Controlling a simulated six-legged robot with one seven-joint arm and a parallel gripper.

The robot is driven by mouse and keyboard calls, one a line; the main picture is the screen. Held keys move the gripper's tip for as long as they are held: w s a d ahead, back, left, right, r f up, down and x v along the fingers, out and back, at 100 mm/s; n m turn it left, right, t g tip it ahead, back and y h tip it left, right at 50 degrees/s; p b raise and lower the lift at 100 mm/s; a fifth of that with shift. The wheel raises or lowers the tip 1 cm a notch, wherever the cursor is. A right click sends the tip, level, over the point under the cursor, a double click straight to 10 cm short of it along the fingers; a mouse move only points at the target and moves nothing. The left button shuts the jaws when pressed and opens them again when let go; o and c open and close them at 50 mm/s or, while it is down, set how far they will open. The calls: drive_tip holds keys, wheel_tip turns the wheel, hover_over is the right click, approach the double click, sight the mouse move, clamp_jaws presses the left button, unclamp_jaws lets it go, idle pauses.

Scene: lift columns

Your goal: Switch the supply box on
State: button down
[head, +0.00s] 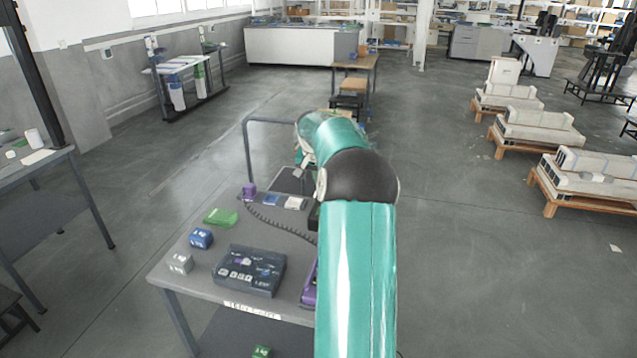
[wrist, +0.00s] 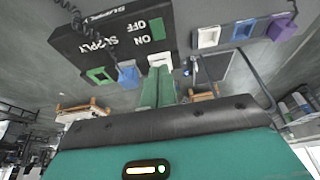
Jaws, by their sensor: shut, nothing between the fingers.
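The supply box (wrist: 110,40) is a dark box in the wrist view, its white lettering SUPPLY, ON and OFF turned over. A small white part (wrist: 160,59) sits at its edge near ON, and a green part (wrist: 157,28) sits near OFF. Which way the switch is set I cannot tell. My gripper (wrist: 162,72) is shut and empty, its green fingers pointing at the white part. Whether they touch it I cannot tell. In the head view my arm hides the gripper and most of the box.
The table (head: 205,270) carries a dark printed case (head: 250,270), a blue block (head: 201,238), a grey block (head: 180,263) and a green piece (head: 220,217). A coiled cable (head: 285,227) runs across it to the box. A bent metal rail (head: 246,150) stands at the far end.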

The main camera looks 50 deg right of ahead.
drive_tip(key=x, duration=1.1)
drive_tip(key=shift+s+a+f, duration=0.1)
drive_tip(key=shift+a+f, duration=0.1)
drive_tip(key=shift+f, duration=0.2)
drive_tip(key=shift+f, duration=0.1)
drive_tip(key=shift+d+f+y, duration=0.15)
drive_tip(key=shift+f+y, duration=0.05)
drive_tip(key=shift+y, duration=0.1)
drive_tip(key=shift+s+a, duration=0.3)
drive_tip(key=shift+a, duration=0.45)
